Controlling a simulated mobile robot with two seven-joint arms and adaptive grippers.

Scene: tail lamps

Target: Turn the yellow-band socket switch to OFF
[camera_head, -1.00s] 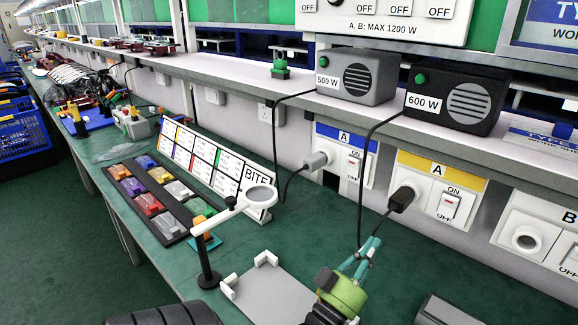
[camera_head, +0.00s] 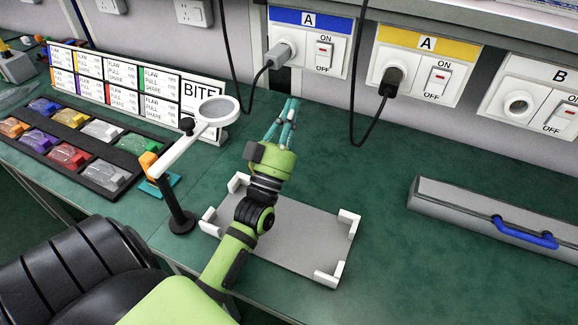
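The yellow-band socket (camera_head: 425,43) is on the wall panel at upper right, marked A. A black plug (camera_head: 391,78) with a black cord sits in it. Its white rocker switch (camera_head: 438,81) is right of the plug, between ON above and OFF below, with a red mark at its upper part. I cannot surely tell its position. My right gripper is not in view.
A blue-band socket (camera_head: 311,20) with a grey plug (camera_head: 279,55) is to the left; a socket marked B (camera_head: 545,73) is to the right. A magnifier stand (camera_head: 180,220), grey tray (camera_head: 300,240) and grey case (camera_head: 480,219) occupy the bench. Bench below the yellow socket is clear.

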